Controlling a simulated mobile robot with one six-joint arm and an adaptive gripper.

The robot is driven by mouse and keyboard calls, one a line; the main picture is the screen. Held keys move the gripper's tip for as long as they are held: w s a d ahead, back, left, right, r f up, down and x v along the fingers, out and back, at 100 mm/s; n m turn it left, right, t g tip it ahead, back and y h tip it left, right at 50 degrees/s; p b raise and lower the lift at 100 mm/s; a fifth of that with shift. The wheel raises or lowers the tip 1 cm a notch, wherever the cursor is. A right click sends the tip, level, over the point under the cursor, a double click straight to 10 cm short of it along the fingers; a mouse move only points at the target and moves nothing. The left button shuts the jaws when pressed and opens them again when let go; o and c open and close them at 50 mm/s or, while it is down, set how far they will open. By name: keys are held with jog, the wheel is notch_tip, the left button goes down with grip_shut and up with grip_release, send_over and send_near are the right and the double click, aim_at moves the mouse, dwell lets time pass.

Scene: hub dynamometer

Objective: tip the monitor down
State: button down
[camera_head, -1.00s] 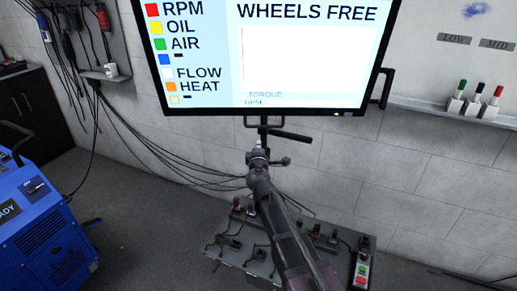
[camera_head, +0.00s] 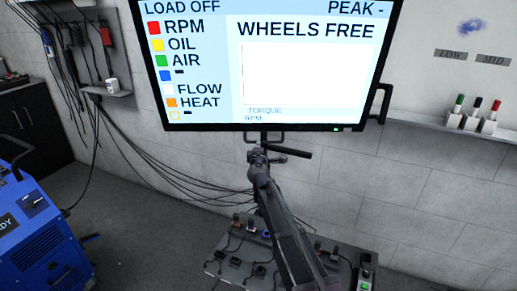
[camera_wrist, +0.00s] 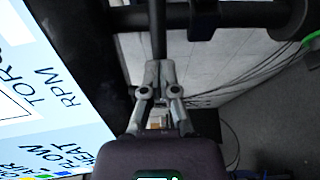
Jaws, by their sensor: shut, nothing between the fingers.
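The monitor (camera_head: 300,75) hangs high on the wall in the head view, its screen lit with coloured labels and "WHEELS FREE". A dark loop handle (camera_head: 264,138) sits under its bottom edge, and a dark horizontal bar (camera_head: 289,151) extends right below that. My gripper (camera_head: 257,151) is just below the handle, beside the bar's left end; I cannot tell whether it touches. In the wrist view, my gripper (camera_wrist: 153,66) is shut and empty, with its tips by a thin dark rod (camera_wrist: 158,30). A thick dark bar (camera_wrist: 245,15) crosses beyond, and the monitor (camera_wrist: 45,105) fills the left.
A side handle (camera_head: 381,104) juts from the monitor's right edge. A dark low unit with several plugs and cables (camera_head: 340,262) stands below my arm. A blue machine (camera_head: 40,245) is at lower left, a shelf with markers (camera_head: 450,121) at right. Cables hang on the left wall.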

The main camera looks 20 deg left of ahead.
jog(key=x, duration=0.3)
jog(key=shift+w+r, duration=0.1)
jog(key=shift+w, duration=0.05)
jog(key=shift+r, duration=0.1)
jog(key=shift+w+a, duration=0.1)
dwell(0.3)
jog(key=f+v, duration=0.1)
jog(key=v, duration=1.3)
jog(key=shift+s+b, duration=0.35)
jog(key=shift+b, duration=0.05)
jog(key=shift+d+f, duration=0.1)
jog(key=shift+d, duration=0.1)
